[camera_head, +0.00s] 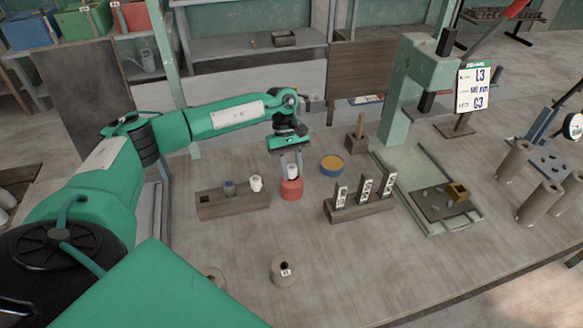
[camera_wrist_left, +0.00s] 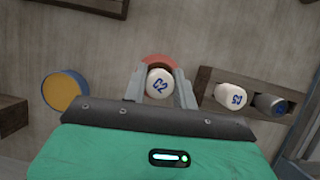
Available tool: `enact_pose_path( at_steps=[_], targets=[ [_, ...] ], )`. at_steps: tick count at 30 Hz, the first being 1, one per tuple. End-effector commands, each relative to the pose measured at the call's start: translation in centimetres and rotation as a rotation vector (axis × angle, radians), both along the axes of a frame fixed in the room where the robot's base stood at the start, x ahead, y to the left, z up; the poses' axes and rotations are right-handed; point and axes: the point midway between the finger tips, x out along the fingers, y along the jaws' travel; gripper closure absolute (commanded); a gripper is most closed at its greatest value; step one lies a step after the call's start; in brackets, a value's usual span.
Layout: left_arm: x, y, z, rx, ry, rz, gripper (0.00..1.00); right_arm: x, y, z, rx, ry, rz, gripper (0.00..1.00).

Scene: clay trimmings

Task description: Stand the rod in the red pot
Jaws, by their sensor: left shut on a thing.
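The red pot (camera_head: 292,189) stands on the table, right of a wooden block. My left gripper (camera_head: 291,165) points down over it, its fingers shut on a white rod (camera_head: 292,171). The rod is upright, and its lower end meets the pot's opening; how deep it sits is hidden. In the left wrist view the rod's top (camera_wrist_left: 160,83), marked "C2", is between the fingers (camera_wrist_left: 160,90), with the red pot's rim (camera_wrist_left: 158,61) showing behind it. My right gripper is not in view.
The wooden block (camera_head: 235,209) holds a grey rod (camera_head: 229,188) and another white rod (camera_head: 256,183), with an empty hole at its left. A blue pot with a yellow top (camera_head: 332,164) and a rack of labelled plates (camera_head: 360,210) stand to the right.

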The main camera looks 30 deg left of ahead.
Motion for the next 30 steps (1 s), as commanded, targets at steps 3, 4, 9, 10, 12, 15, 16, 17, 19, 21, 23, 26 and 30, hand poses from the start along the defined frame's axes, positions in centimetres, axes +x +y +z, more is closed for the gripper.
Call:
enact_pose_path(
  at_steps=[3,4,9,10,12,15,16,17,19,21,23,26,30],
  targets=[
    [-0.6,-0.3,-1.2,0.004,0.019,-0.008,0.95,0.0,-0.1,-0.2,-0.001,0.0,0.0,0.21],
    [-0.6,-0.3,-1.2,0.004,0.019,-0.008,0.95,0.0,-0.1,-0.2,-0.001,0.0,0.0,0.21],
    [-0.6,-0.3,-1.3,0.004,0.018,-0.009,0.54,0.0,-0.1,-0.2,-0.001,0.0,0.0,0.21],
    [-0.6,-0.3,-1.3,0.003,0.019,-0.009,0.54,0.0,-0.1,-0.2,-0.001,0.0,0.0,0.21],
    [-0.6,-0.3,-1.2,0.003,0.018,-0.008,0.54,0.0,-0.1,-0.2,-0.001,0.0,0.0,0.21],
    [-0.4,-0.1,-0.8,0.003,0.016,-0.008,0.54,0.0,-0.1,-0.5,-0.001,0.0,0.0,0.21],
    [-0.3,0.0,-0.5,0.003,0.016,-0.008,0.52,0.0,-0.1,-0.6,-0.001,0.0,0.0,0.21],
    [-0.2,0.2,-0.2,0.004,0.015,-0.008,0.47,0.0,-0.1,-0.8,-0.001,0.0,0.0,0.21],
    [0.1,0.6,1.0,0.004,0.012,-0.005,0.47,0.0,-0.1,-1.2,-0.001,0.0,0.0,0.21],
    [0.6,1.1,2.5,0.003,0.007,-0.004,0.47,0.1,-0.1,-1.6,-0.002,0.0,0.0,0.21],
    [0.9,1.6,4.0,0.002,0.004,-0.003,0.47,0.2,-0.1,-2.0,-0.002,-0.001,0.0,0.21],
    [1.5,2.4,6.4,0.002,0.001,-0.002,0.47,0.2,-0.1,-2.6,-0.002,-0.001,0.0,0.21],
    [2.2,3.4,9.3,0.001,-0.003,-0.001,0.47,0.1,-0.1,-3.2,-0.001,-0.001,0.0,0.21]
  ],
)
